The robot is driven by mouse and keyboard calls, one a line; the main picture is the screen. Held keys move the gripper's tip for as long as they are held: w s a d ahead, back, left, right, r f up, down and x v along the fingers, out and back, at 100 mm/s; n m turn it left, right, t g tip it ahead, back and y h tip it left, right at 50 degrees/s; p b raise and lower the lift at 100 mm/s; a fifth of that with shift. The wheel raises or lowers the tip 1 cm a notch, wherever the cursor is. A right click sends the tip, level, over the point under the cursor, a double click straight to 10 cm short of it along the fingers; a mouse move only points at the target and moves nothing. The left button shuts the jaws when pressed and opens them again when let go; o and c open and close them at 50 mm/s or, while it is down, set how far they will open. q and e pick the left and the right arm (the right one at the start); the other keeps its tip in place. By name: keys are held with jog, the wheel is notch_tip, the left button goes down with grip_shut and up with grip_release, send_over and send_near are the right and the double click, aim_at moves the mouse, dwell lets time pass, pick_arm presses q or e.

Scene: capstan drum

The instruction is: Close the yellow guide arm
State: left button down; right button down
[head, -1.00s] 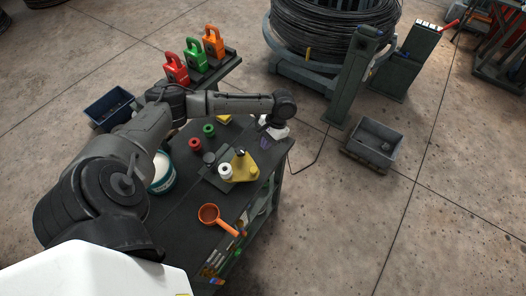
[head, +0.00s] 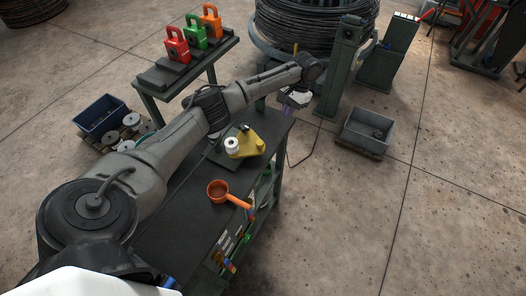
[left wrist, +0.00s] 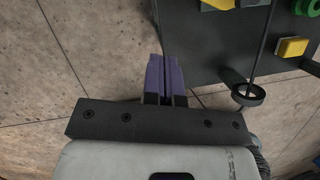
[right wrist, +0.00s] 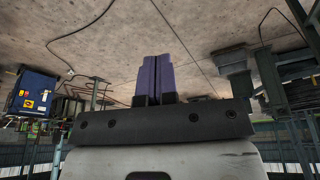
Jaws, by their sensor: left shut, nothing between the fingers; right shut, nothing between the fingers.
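The yellow guide arm (head: 246,147) is a flat yellow plate with a white roller (head: 232,147) beside it, on the dark workbench (head: 185,220). Whether it is open or closed I cannot tell. My left gripper (head: 289,98) is beyond the bench's far right corner, apart from the yellow arm. In the left wrist view its purple fingers (left wrist: 160,62) are shut and empty, above the floor beside the bench edge. Part of a yellow piece (left wrist: 220,3) is cut off at the top there. My right gripper (right wrist: 158,58) is shut and empty over bare floor, and is outside the head view.
A large wire coil (head: 315,20), a green post (head: 343,70) and a grey bin (head: 368,132) stand beyond.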

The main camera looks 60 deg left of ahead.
pick_arm(q)
jog(key=s+f+m+p, duration=0.1)
jog(key=s+f+m, duration=0.1)
jog(key=s+f, duration=0.5)
jog(key=shift+s+f+g+p, duration=0.3)
jog(key=shift+s+f+p, duration=0.1)
jog(key=shift+f, duration=0.5)
pick_arm(e)
jog(key=shift+w+a+r, duration=0.15)
jog(key=shift+w+r, duration=0.15)
jog(key=shift+r, duration=0.25)
jog(key=shift+w+a+r, duration=0.1)
jog(key=shift+w+r, duration=0.2)
jog(key=shift+r, duration=0.2)
jog(key=shift+d, duration=0.1)
